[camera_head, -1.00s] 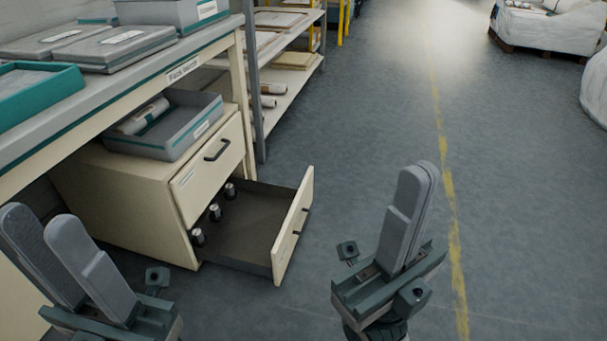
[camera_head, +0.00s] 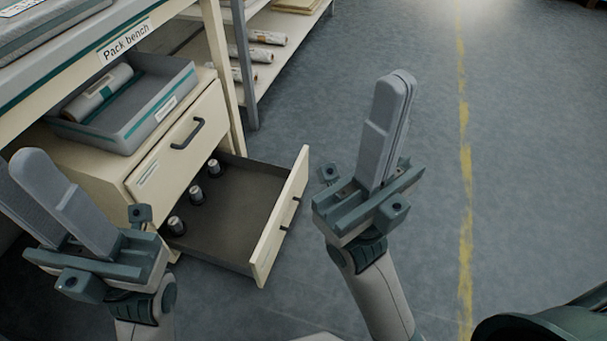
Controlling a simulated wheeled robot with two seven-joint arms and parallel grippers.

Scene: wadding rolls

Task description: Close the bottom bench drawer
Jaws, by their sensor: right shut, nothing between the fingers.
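The bottom bench drawer (camera_head: 228,205) stands pulled out of the cream cabinet under the pack bench. Its cream front panel (camera_head: 281,218) has a dark handle (camera_head: 290,213) facing right. Several small metal-topped cylinders (camera_head: 196,195) stand along the drawer's left side. My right gripper (camera_head: 396,82) is shut and empty, to the right of the drawer front and apart from it in the picture. My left gripper (camera_head: 28,165) is at the lower left, its fingers apart with nothing seen between them. It hides part of the cabinet.
The upper drawer (camera_head: 178,160) is shut. A grey bin (camera_head: 160,117) holding a roll stands on the cabinet. The pack bench (camera_head: 125,42) overhangs it at upper left. A shelf rack (camera_head: 262,78) with rolls stands behind. The floor right of the drawer is clear.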

